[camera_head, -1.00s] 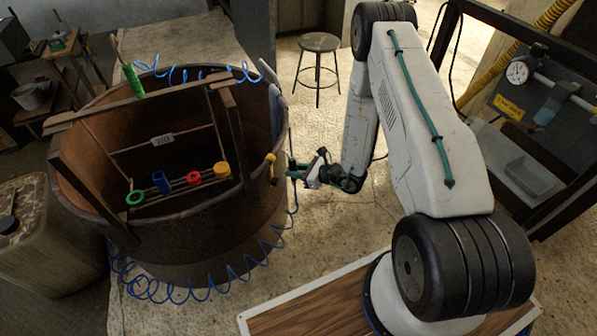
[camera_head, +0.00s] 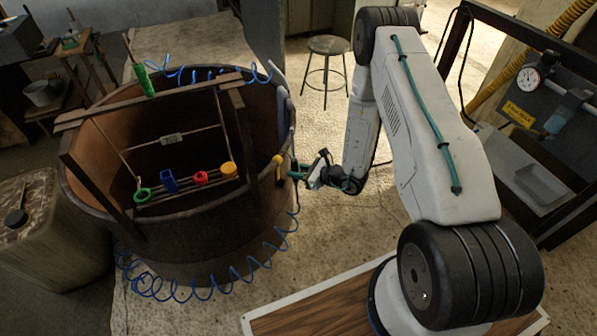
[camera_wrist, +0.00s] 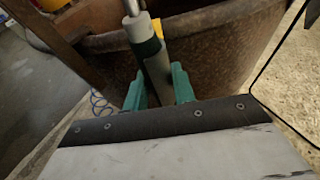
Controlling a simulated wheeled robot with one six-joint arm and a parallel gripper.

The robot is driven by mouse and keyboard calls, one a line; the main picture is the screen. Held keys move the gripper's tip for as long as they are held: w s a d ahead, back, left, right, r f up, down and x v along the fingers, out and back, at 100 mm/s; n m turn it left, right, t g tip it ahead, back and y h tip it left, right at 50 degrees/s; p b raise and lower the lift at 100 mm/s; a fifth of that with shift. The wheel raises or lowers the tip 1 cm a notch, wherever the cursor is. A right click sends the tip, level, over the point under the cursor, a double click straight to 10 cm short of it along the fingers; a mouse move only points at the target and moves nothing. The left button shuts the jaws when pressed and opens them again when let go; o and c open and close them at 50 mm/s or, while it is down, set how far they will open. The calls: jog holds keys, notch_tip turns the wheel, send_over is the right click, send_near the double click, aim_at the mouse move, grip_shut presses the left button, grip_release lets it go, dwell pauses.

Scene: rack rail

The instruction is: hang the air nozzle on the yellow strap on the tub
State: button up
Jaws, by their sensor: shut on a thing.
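My gripper (camera_head: 297,172) is beside the right outer wall of the brown tub (camera_head: 200,262). In the wrist view its green fingers (camera_wrist: 160,88) are shut on the air nozzle (camera_wrist: 154,62), a grey cylinder with a dark band and metal upper end. The yellow strap (camera_head: 229,170) looks like a yellow loop at the right end of a row on the wire rack inside the tub, left of my gripper. Another yellow piece (camera_head: 277,161) shows close to my fingertips; I cannot tell whether it belongs to the nozzle. The nozzle is hard to make out in the head view.
Green (camera_head: 142,195), blue (camera_head: 168,181) and red (camera_head: 200,177) pieces sit along the same rack. A wooden frame (camera_head: 150,102) crosses the tub. Coiled blue hose (camera_head: 230,276) hangs around it. A stool (camera_head: 329,45) stands behind on open floor.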

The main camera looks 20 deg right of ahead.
jog(key=shift+w+a, duration=1.05)
jog(key=shift+w, duration=0.25)
jog(key=shift+f, duration=0.1)
jog(key=shift+f, duration=1.2)
jog(key=shift+f, duration=0.2)
jog(key=shift+f, duration=0.55)
jog(key=o, duration=0.8)
